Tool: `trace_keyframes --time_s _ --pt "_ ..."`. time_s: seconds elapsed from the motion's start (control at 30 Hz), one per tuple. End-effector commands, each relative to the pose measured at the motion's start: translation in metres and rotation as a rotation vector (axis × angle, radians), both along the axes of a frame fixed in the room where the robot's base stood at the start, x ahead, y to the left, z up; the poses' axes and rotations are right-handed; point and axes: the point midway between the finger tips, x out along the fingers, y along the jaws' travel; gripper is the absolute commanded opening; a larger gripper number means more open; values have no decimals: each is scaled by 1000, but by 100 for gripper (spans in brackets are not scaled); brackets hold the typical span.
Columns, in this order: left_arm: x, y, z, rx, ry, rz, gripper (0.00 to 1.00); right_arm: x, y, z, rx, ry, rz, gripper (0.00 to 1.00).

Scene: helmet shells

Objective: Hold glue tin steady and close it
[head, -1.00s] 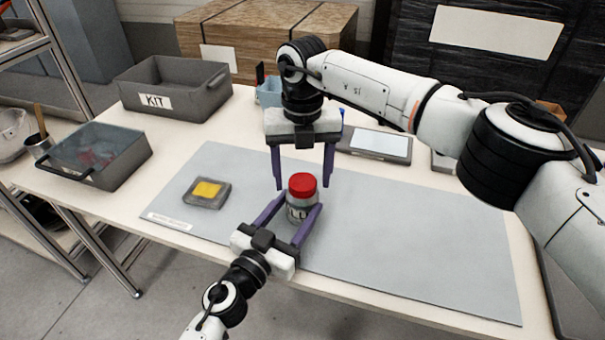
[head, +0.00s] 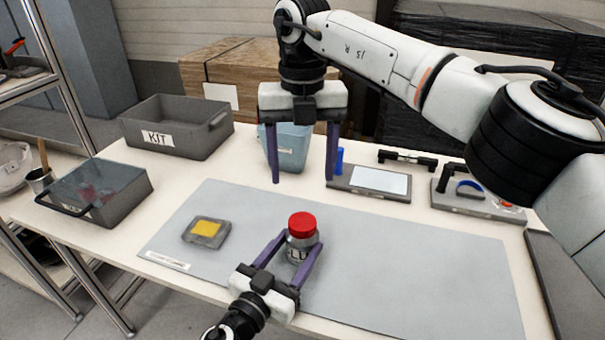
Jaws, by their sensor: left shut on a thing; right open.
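The glue tin (head: 300,248) stands upright on the grey mat (head: 400,270), a small grey tin with a partly hidden label. A red lid (head: 302,225) sits on its top; I cannot tell how tightly. My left gripper (head: 302,246) is shut around the tin's body from the front, one purple finger on each side. My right gripper (head: 304,183) is open and empty, raised above and behind the tin, its fingers pointing down and apart from the lid.
A grey pad with a yellow square (head: 207,231) lies left on the mat. Behind stand a KIT bin (head: 175,125), a light blue container (head: 288,150) and a tray with a white panel (head: 370,182). A lidded grey box (head: 98,190) is at left. The mat's right side is clear.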

Motion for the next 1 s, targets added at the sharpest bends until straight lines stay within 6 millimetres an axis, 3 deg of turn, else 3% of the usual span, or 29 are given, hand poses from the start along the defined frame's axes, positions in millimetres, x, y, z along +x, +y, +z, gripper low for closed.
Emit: trace_keyframes --time_s 0.17,0.2,0.3,0.67,1.0 --pt "0 0 0 0 0 0 0 0 0 0 0 0 0 65" --pt "0 0 0 0 0 0 59 0 0 0 0 0 0 65" --pt "0 0 0 0 0 0 75 0 0 0 0 0 0 65" --pt "-4 2 0 0 1 0 75 0 0 0 0 0 0 65" --pt "-58 31 -3 2 4 0 75 0 0 -1 0 0 0 65"
